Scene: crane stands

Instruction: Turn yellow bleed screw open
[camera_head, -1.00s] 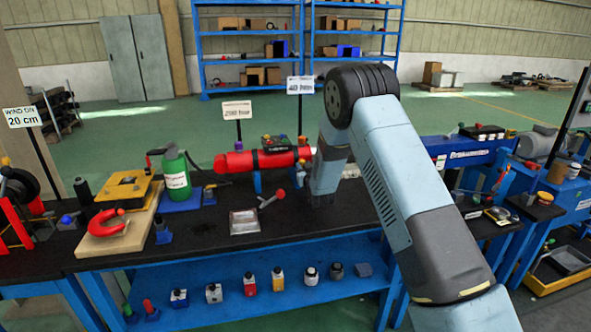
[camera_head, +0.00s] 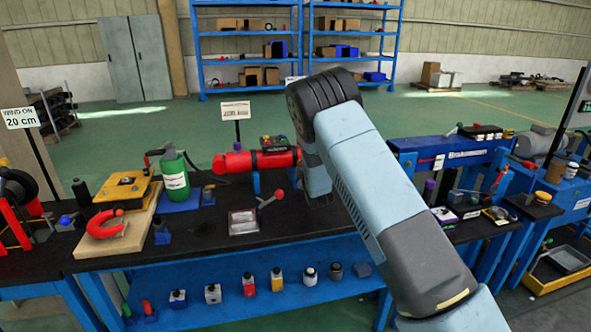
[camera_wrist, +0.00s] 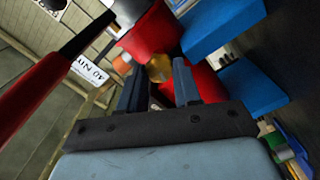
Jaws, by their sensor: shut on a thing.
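The yellow bleed screw (camera_wrist: 158,67) is a small round knob at the red cylinder (camera_wrist: 150,36) in the wrist view. My gripper (camera_wrist: 160,74) has one dark finger on each side of the screw and is shut on it. How far the screw is turned cannot be told. In the head view the red cylinder (camera_head: 235,162) lies level above the black bench, its right end behind my arm. The screw and my fingers are hidden there by my own arm.
Blue blocks (camera_wrist: 222,25) stand close right of my fingers in the wrist view. A red lever (camera_head: 272,198) and a metal tray (camera_head: 243,221) are in front of the cylinder. A green bottle (camera_head: 175,176) stands to its left.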

